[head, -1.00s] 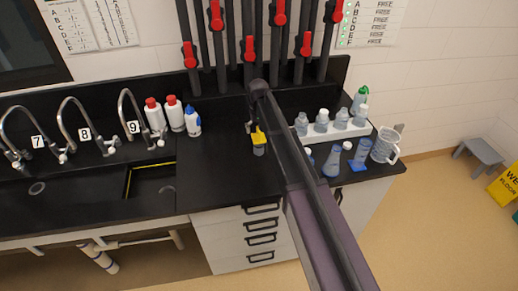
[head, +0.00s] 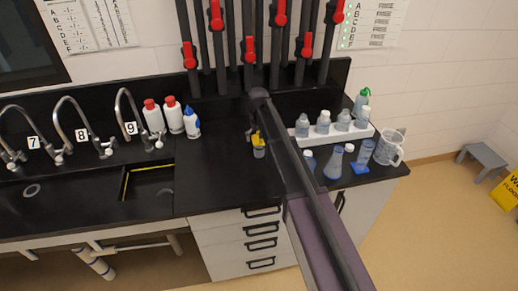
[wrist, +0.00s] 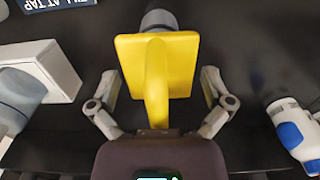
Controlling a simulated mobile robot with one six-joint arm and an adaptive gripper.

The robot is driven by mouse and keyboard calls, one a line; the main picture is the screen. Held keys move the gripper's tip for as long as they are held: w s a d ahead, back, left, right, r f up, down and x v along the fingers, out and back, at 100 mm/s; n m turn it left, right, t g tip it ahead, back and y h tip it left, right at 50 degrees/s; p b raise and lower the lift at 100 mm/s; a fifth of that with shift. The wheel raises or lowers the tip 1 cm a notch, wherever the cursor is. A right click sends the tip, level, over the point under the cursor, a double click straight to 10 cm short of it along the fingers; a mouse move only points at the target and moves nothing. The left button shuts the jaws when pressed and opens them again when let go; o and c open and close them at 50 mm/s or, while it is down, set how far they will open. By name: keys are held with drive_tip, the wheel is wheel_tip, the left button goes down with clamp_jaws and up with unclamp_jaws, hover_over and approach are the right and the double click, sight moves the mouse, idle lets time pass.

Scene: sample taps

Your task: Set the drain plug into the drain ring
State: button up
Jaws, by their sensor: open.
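The drain plug appears to be the yellow-topped piece with a grey round body (head: 259,147), standing on the black counter right of the sink. In the wrist view its square yellow top with a raised grip (wrist: 157,80) fills the middle, and part of the grey body shows beyond it. My gripper (wrist: 160,74) is open, with one finger on each side of the yellow top and visible gaps. A drain ring seems to show as a grey arc (head: 166,190) in the right basin, partly hidden by the basin's edge.
White bottles (head: 172,116) and a blue-capped bottle (head: 192,123) stand left of the plug. A white rack (head: 354,138) of bottles, flasks and a clear jug (head: 388,150) are on the right. Tap 9 (head: 126,108) arches behind the right basin. The counter front is clear.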

drive_tip(key=c, duration=1.1)
drive_tip(key=shift+r, duration=0.25)
drive_tip(key=shift+c, duration=0.2)
wheel_tip(320, 180, up, 3)
drive_tip(key=p, duration=0.3)
drive_tip(key=shift+s+d+r+p, duration=0.1)
drive_tip(key=shift+s+r+p, duration=0.15)
drive_tip(key=shift+p, duration=0.25)
drive_tip(key=s+d, duration=0.2)
drive_tip(key=s, duration=0.5)
drive_tip(key=s+d+r+p, duration=0.1)
drive_tip(key=s+d, duration=0.1)
drive_tip(key=s, duration=0.5)
drive_tip(key=shift+s+d, duration=0.35)
drive_tip(key=shift+d, duration=0.05)
